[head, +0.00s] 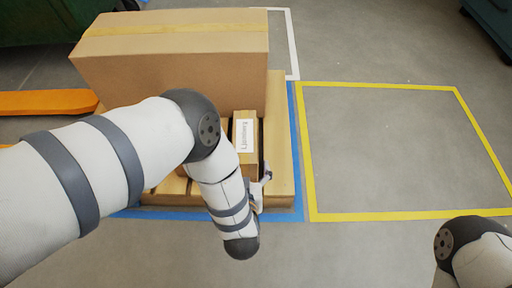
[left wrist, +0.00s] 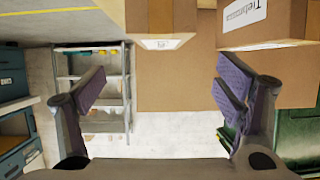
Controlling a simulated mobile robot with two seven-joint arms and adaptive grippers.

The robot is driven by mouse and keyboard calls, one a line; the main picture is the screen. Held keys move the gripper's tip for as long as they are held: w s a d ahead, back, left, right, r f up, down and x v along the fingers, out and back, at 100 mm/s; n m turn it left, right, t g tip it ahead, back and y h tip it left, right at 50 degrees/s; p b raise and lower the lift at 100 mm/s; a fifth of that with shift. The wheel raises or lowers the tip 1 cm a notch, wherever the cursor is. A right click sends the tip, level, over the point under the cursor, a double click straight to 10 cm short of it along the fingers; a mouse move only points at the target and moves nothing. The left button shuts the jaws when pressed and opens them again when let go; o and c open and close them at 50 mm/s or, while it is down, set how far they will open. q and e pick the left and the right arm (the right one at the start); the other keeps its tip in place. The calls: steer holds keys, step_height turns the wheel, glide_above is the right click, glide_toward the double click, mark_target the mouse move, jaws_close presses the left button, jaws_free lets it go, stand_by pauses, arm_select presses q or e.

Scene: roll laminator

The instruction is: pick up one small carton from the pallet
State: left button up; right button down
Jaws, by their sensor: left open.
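A small brown carton (head: 246,165) with a white label stands on the wooden pallet (head: 277,110), in front of a large taped carton (head: 180,65). My arm hides part of the pallet and anything behind it. My left gripper (head: 263,185) is at the near right side of the small carton, mostly hidden by my wrist. In the left wrist view the left gripper (left wrist: 160,85) is open and nothing is between its fingers.
A blue floor line (head: 297,150) borders the pallet. A yellow-outlined floor area (head: 400,150) on the right is empty. An orange fork (head: 45,102) lies at the left. A grey shelf (left wrist: 95,65) and blue cabinet (left wrist: 15,120) show in the left wrist view.

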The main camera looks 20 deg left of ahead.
mark_target(245, 140)
arm_select(q)
steer(key=b+x, duration=0.5)
steer(key=x, duration=0.7)
steer(key=shift+b, duration=0.4)
steer(key=shift+w+a, duration=0.1)
steer(key=shift+w, duration=0.05)
steer(key=shift+r, duration=0.1)
steer(key=shift+c, duration=0.6)
arm_select(e)
steer(key=shift+g, duration=0.6)
steer(key=f, duration=0.1)
steer(key=s+f, duration=0.2)
steer(key=f, duration=0.1)
steer(key=shift+d, duration=0.15)
arm_select(q)
steer(key=c, duration=1.8)
steer(key=shift+r, duration=0.15)
jaws_close()
arm_select(e)
steer(key=shift+r, duration=0.1)
